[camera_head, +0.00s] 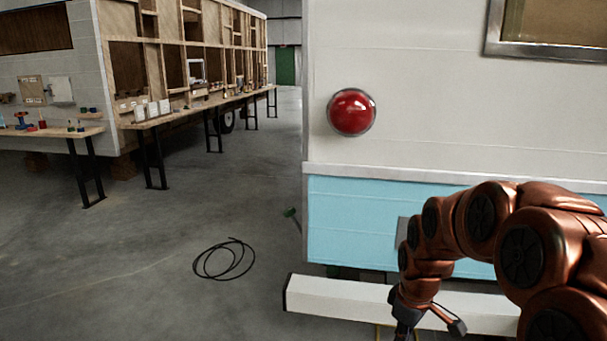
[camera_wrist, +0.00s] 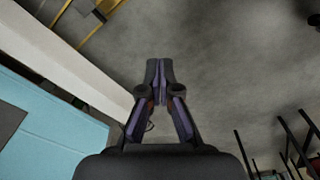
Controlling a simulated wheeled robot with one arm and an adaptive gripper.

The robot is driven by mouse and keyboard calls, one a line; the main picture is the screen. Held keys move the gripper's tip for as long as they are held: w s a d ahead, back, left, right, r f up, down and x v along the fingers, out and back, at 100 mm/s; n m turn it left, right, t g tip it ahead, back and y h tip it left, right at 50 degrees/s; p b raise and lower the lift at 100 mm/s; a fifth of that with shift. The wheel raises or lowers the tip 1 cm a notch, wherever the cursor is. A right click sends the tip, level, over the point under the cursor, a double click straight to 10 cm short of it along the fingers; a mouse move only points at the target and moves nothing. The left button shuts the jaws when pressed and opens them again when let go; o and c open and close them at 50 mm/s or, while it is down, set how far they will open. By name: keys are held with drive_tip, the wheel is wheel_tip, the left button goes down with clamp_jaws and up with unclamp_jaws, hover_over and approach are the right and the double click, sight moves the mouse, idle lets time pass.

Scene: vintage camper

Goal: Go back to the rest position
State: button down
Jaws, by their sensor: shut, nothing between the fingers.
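My copper-coloured arm comes in from the right in the head view, bent over, with its wrist pointing down. My gripper (camera_head: 404,332) is at the bottom edge of that view, in front of the white bumper, and its fingertips are cut off. In the wrist view my gripper (camera_wrist: 159,66) has its two dark fingers together, with nothing between them. It points at the grey floor (camera_wrist: 215,60). The camper's white bumper (camera_head: 340,296) is close by and also shows at the left of the wrist view (camera_wrist: 85,75).
The camper (camera_head: 430,90) stands at the right, with a round red lamp (camera_head: 351,112) and a blue lower panel (camera_head: 350,215). A coiled black cable (camera_head: 224,259) lies on the floor. Long workbenches (camera_head: 190,110) stand at the left by a wood-framed trailer. The floor between is open.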

drive_tip(key=s+a+r+m+g+p, duration=0.1)
drive_tip(key=s+r+m+p, duration=0.3)
drive_tip(key=s+r+p, duration=0.4)
drive_tip(key=s+a+r+m+g+p, duration=0.1)
drive_tip(key=s+r+m+p, duration=0.4)
drive_tip(key=s+r+p, duration=0.4)
drive_tip(key=shift+s+a+r, duration=0.4)
drive_tip(key=shift+s+r, duration=2.65)
drive_tip(key=shift+s, duration=3.25)
